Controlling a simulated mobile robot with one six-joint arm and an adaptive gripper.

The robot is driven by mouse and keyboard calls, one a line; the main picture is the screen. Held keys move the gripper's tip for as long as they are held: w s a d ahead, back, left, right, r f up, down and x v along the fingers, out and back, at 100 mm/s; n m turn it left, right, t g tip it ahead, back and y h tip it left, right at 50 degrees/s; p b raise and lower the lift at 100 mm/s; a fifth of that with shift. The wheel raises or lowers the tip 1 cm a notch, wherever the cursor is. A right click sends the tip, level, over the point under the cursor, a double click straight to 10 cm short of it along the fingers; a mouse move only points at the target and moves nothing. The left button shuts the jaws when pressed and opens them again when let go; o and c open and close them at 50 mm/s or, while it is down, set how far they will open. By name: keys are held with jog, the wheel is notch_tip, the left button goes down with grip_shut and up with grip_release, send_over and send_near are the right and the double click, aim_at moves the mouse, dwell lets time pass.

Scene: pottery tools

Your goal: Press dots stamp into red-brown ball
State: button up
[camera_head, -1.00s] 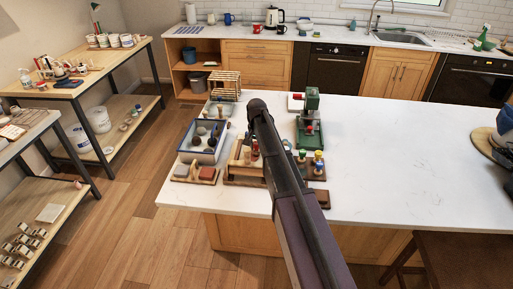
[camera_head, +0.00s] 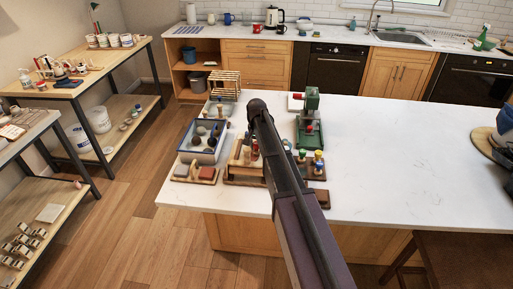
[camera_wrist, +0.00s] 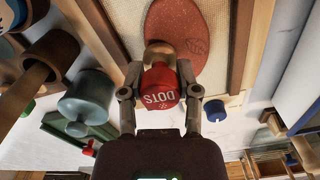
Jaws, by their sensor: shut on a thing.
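My gripper (camera_wrist: 160,70) is shut on the dots stamp (camera_wrist: 161,90), which has a red cap lettered "DOTS" and a paler wooden lower part, in the wrist view. The stamp's lower end is at the near-left part of a flat, oval red-brown clay piece (camera_wrist: 198,22); I cannot tell whether it touches. The clay lies on a pale cloth-like surface between wooden rails, with a faint round mark on its right part. No separate red-brown ball is clear. In the head view my arm hides the gripper and stamp.
Other stamps (camera_head: 318,157), a blue-rimmed tray (camera_head: 184,155) and a green press (camera_head: 309,118) stand close around on the white counter. A slatted crate (camera_head: 225,84) is farther back. In the wrist view a grey-blue cylinder (camera_wrist: 86,98) is left of the gripper. The counter's right side is largely clear.

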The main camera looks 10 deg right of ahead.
jog(key=shift+r+p, duration=2.75)
jog(key=shift+r, duration=0.15)
notch_tip(320, 180, up, 4)
jog(key=p, duration=0.4)
jog(key=shift+a, duration=0.1)
